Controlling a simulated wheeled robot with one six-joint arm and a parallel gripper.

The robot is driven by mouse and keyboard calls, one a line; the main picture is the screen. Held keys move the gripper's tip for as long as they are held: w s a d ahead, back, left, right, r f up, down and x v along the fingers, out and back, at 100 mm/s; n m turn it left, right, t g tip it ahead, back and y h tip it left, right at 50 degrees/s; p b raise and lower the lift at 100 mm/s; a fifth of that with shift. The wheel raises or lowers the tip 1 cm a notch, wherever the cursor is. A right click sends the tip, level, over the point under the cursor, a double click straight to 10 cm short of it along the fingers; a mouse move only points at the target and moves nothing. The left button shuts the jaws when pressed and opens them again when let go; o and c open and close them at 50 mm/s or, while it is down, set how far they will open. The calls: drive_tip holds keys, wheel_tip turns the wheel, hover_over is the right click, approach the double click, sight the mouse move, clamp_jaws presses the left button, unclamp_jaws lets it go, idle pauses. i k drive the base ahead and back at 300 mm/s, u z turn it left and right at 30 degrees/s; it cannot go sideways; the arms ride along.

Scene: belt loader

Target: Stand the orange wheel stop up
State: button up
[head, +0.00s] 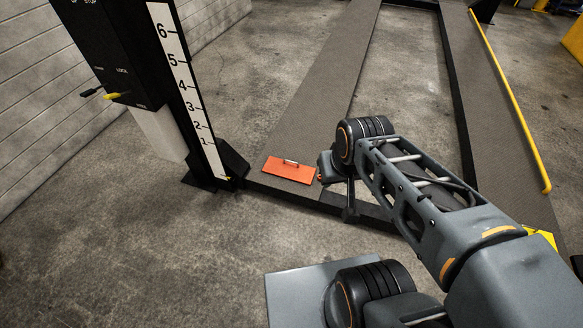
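The orange wheel stop (278,173) is a flat orange plate with a small silver handle on its upper face. It lies flat on the near end of the left grey runway (325,75), close to the black post. My gripper (322,177) is at the end of my arm, just right of the plate's right edge. Its fingers are small and dark and partly hidden by my wrist, so I cannot tell whether they are open or touch the plate.
A black post (187,90) with a numbered white scale and a control box with levers stands left of the runway. A second runway (500,110) with a yellow rail (512,100) runs at right. Concrete floor at lower left is clear.

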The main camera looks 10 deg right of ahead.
sight(286, 169)
drive_tip(key=u, duration=0.75)
drive_tip(key=i, duration=1.3)
drive_tip(key=z, duration=0.6)
drive_tip(key=i, duration=0.4)
drive_tip(key=z, duration=0.35)
